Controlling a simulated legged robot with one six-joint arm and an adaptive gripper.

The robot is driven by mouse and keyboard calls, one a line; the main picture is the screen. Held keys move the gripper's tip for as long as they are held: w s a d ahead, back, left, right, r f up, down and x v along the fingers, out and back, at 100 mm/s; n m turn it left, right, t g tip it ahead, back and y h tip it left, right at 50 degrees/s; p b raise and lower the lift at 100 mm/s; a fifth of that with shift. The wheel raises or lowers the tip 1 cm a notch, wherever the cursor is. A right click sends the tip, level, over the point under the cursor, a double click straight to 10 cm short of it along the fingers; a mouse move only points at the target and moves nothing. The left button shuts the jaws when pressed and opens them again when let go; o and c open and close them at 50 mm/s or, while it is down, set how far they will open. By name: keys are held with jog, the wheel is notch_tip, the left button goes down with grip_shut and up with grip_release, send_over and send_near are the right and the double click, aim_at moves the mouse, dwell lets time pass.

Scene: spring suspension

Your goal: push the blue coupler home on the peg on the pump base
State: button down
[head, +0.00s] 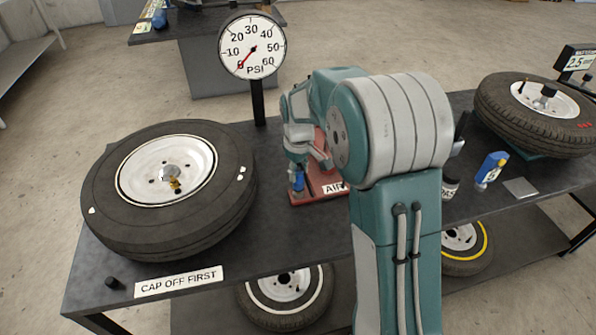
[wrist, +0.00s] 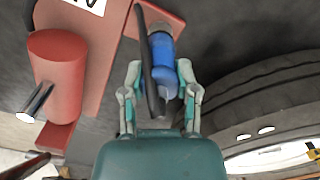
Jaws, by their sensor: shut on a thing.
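The blue coupler (wrist: 166,62) is between the two fingers of my gripper (wrist: 160,84) in the wrist view, and the fingers are shut on it. A black hose (wrist: 148,66) crosses in front of the coupler. A grey part shows at the coupler's far end, at the edge of the red pump base (wrist: 104,70); I cannot tell whether it is the peg or the coupler's collar, nor how deep the coupler sits. In the head view the coupler (head: 298,181) is low at the left edge of the pump base (head: 322,190), under my gripper (head: 297,165).
A wheel with a tyre (head: 100,205) lies on the bench left of the pump, close to my gripper. A PSI gauge (head: 252,47) stands behind. Another tyre (head: 500,110) and a blue bottle-like item (head: 490,168) are at right.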

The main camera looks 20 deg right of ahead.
jog(key=shift+f, duration=1.1)
jog(key=shift+c, duration=1.4)
grip_release()
jog(key=shift+r, duration=3.5)
